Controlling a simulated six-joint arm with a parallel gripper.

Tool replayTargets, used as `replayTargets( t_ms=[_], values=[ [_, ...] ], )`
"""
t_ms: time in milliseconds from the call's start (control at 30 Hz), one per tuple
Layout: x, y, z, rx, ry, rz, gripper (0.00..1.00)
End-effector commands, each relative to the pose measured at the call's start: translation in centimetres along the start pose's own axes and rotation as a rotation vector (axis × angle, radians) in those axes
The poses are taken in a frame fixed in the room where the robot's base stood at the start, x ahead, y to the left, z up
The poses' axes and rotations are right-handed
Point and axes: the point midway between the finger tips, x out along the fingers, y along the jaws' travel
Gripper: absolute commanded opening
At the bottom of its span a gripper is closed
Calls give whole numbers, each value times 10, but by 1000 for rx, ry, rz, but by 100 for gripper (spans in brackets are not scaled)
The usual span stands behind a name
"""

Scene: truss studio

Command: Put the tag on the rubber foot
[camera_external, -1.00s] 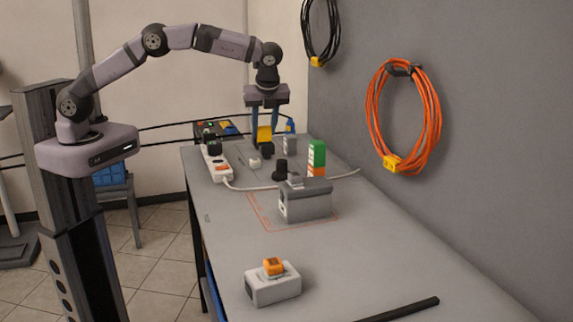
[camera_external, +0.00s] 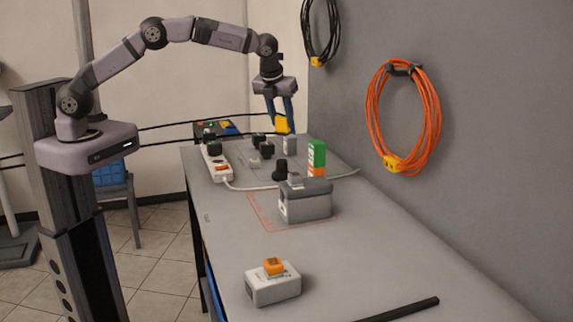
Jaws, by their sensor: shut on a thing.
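My gripper (camera_external: 282,119) has blue fingers and is shut on a small yellow block, which looks like the tag (camera_external: 283,125). It holds the block tilted, above the far part of the bench. Small black pieces stand below and to the left of it: one (camera_external: 267,150) and another just behind it (camera_external: 258,140). One of these may be the rubber foot, but they are too small to tell. A black knob-like piece (camera_external: 280,170) stands nearer, beside the grey box.
A grey box (camera_external: 305,202) stands inside an orange outline on the bench (camera_external: 360,240). A green, white and orange carton (camera_external: 317,158) and a grey block (camera_external: 290,145) stand behind it. A power strip (camera_external: 216,163) lies left. A white box with an orange top (camera_external: 273,285) sits in front.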

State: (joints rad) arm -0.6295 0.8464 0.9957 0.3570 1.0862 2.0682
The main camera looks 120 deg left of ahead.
Motion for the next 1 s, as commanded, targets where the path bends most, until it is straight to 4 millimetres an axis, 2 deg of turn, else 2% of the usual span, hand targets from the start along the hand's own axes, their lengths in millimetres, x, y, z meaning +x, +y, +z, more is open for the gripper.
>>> replayTargets(
  t_ms=[300,633,900,1000],
  values=[
    [39,1,-17,0,2,2,14],
    [50,1,-22,0,2,3,14],
    [76,1,-33,1,2,3,14],
    [79,0,-34,-1,1,0,14]
  ],
)
